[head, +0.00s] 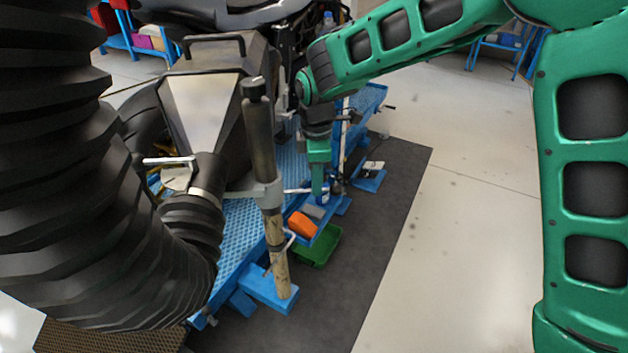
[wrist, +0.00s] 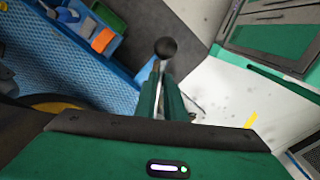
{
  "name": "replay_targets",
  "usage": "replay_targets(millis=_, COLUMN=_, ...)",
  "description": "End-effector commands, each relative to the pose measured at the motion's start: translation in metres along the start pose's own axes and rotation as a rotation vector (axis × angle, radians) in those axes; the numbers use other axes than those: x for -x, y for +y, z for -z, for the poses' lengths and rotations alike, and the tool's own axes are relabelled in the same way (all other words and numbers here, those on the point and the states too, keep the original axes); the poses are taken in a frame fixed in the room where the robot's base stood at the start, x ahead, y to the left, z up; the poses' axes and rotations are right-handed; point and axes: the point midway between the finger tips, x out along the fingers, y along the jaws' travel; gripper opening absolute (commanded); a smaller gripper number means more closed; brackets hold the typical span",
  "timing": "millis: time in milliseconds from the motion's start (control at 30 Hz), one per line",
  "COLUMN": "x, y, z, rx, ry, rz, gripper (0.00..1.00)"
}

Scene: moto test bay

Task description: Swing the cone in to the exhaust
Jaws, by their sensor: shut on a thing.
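A thick black ribbed hose (head: 95,190) fills the left of the head view. The nozzle is beside the motorcycle's rear; the exhaust itself I cannot make out. A grey clamp on an upright post (head: 262,150) has a thin bar (head: 295,190) running right to my gripper (head: 319,185). My gripper points down, shut on this bar handle. In the wrist view a black ball knob (wrist: 166,48) shows just beyond my green fingers (wrist: 166,98).
An orange block (head: 302,224) lies in a blue side tray, above a green bin (head: 318,245). Dark mat (head: 375,235) and open pale floor lie to the right. Blue benches stand at the back.

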Motion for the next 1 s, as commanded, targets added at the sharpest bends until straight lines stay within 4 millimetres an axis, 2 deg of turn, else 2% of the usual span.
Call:
replay_targets(millis=33, x=0.003, y=0.011, z=-0.005, rx=-0.017, ry=0.001, rz=-0.023, gripper=0.14)
replay_targets(millis=100, x=0.003, y=0.01, z=-0.005, rx=-0.017, ry=0.001, rz=-0.022, gripper=0.28)
replay_targets(millis=400, x=0.003, y=0.006, z=-0.003, rx=-0.01, ry=0.001, rz=-0.015, gripper=0.28)
replay_targets(millis=533, x=0.011, y=0.006, z=-0.002, rx=-0.009, ry=0.002, rz=-0.015, gripper=0.28)
replay_targets(millis=1000, x=0.09, y=0.009, z=-0.003, rx=-0.012, ry=0.002, rz=-0.017, gripper=0.28)
